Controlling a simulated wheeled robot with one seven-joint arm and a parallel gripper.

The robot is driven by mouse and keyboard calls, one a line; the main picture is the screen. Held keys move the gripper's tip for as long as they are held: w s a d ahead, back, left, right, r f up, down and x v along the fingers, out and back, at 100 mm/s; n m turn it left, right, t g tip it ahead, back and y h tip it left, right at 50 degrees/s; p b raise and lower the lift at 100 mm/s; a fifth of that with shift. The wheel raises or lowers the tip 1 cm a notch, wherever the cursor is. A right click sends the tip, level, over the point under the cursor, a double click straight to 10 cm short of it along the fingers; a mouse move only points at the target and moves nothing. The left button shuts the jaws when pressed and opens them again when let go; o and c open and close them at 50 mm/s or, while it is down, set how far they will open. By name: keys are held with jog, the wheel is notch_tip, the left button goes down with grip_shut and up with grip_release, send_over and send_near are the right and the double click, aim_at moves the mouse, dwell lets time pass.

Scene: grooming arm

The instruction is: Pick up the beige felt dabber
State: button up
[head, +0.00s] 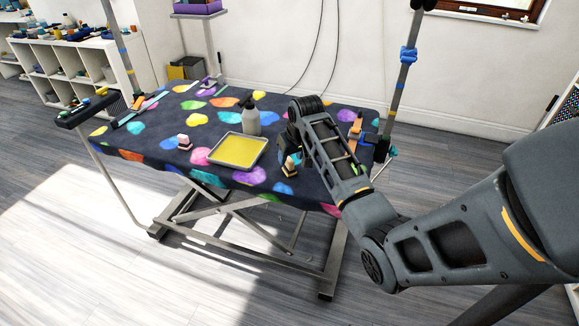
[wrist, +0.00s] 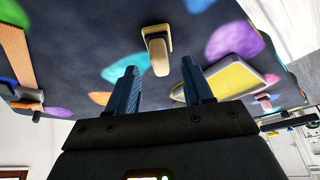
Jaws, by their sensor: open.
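The beige felt dabber (wrist: 156,48) shows in the wrist view just past my fingertips, about midway between them in the picture. In the head view the dabber (head: 289,167) stands near the table's front edge, right of the yellow tray, with a dark part low on it. My gripper (wrist: 159,68) is open, with nothing held between its two blue-grey fingers. In the head view my gripper (head: 290,148) is dark and partly hidden by my arm, close above and behind the dabber. I cannot tell the exact gap between them.
A yellow tray (head: 238,150) with a pale rim lies left of the dabber. A grey bottle (head: 251,122) with a dark top stands behind it. A pinkish-white block (head: 184,140) stands left of the tray. An upright post (head: 399,88) rises at the table's right end.

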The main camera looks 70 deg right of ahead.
aim_at(289, 159)
jog(key=x, duration=0.3)
jog(key=shift+f, duration=0.1)
jog(key=c, duration=0.9)
jog(key=shift+c, duration=0.2)
jog(key=shift+r, duration=0.6)
notch_tip(289, 159, up, 3)
jog(key=shift+w+f, duration=0.1)
jog(key=s+d+r+b, duration=0.1)
jog(key=s+d+r, duration=0.4)
jog(key=s, duration=0.5)
notch_tip(289, 159, up, 2)
jog(key=shift+s+d+r+b, duration=0.1)
jog(key=shift+s+d+b, duration=0.15)
jog(key=shift+b, duration=0.1)
